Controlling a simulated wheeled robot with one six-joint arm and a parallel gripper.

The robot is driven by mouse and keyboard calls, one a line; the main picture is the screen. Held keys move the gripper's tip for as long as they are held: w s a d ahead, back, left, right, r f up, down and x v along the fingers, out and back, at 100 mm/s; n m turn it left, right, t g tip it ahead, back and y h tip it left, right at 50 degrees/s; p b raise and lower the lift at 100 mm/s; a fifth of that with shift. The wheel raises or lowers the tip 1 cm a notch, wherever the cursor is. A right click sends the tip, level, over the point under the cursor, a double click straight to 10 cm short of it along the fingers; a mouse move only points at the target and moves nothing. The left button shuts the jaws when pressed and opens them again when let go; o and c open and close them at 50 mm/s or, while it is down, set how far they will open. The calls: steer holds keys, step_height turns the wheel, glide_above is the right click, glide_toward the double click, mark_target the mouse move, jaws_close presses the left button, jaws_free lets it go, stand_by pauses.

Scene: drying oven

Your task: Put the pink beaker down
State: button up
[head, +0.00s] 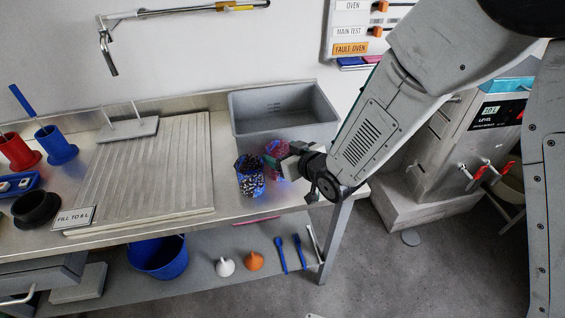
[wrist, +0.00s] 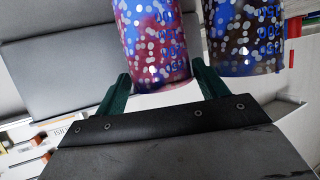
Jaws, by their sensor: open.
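The pink beaker (head: 274,153) with blue and white specks stands on the steel bench, just in front of the grey basin. It is partly hidden by a darker speckled beaker and by my gripper (head: 296,153). In the wrist view the pink beaker (wrist: 152,42) is upright between the two green fingers of my gripper (wrist: 162,75). The fingers are open, and whether either one touches the beaker I cannot tell. The darker beaker (head: 250,176) stands close beside it at front left, and in the wrist view (wrist: 243,40) just right of the right finger.
The grey basin (head: 285,112) is behind the beakers. A ridged drainboard (head: 150,170) lies to the left, with a peg stand (head: 128,130) behind. Red (head: 18,150) and blue (head: 56,145) holders stand at far left. The bench edge is close in front.

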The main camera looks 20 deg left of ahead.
steer(key=shift+x, duration=1.05)
steer(key=c, duration=0.8)
steer(key=shift+r, duration=0.1)
